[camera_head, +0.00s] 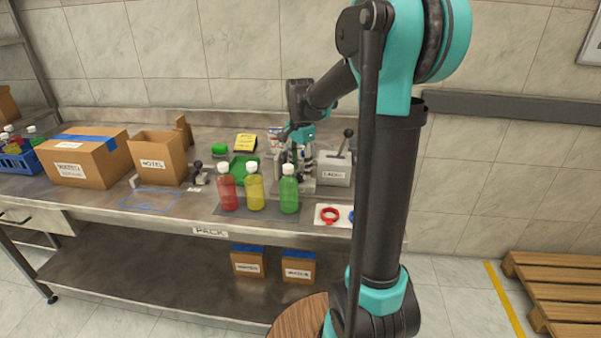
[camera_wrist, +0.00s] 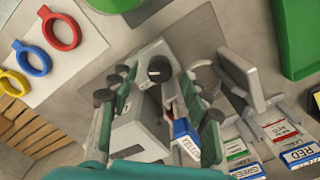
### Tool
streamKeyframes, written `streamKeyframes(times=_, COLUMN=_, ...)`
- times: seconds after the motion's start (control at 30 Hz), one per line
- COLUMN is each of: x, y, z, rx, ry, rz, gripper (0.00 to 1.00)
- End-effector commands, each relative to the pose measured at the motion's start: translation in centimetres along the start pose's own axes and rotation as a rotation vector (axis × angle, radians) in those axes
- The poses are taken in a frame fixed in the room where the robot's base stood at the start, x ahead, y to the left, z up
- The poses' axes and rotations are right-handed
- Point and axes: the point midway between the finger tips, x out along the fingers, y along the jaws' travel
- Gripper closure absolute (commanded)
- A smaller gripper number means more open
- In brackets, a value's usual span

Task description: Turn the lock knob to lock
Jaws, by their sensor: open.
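My gripper (camera_wrist: 158,78) is open in the wrist view, its two fingers spread over a grey machine (camera_wrist: 135,128). A dark round knob (camera_wrist: 158,68) shows between the fingertips; I cannot tell whether the fingers touch it or whether it is the lock knob. In the head view my gripper (camera_head: 302,158) is pointed down at the machine area, beside a grey box (camera_head: 333,172) with a label and a black-knobbed lever (camera_head: 348,133). My gripper and arm hide part of the machine there. The lock position cannot be read.
Red (camera_head: 227,190), yellow (camera_head: 255,189) and green (camera_head: 289,192) bottles stand in front of the machine. Ring-shaped pieces, including a red one (camera_head: 329,214), lie on a white sheet at right. A green tray (camera_head: 244,168) and an open carton (camera_head: 158,160) stand left.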

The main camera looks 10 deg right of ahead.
Motion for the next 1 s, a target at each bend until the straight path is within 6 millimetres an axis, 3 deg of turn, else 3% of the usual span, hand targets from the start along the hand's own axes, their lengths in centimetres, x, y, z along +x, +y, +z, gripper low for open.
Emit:
streamKeyframes(times=0.2, x=1.7, y=0.0, z=0.0, rx=0.0, ry=0.0, rz=0.0, gripper=0.52)
streamKeyframes(times=0.5, x=1.9, y=0.0, z=0.0, rx=0.0, ry=0.0, rz=0.0, gripper=0.52)
streamKeyframes(times=0.9, x=1.9, y=0.0, z=0.0, rx=0.0, ry=0.0, rz=0.0, gripper=1.0)
streamKeyframes(times=1.0, x=1.9, y=0.0, z=0.0, rx=-0.001, ry=0.0, rz=0.0, gripper=1.0)
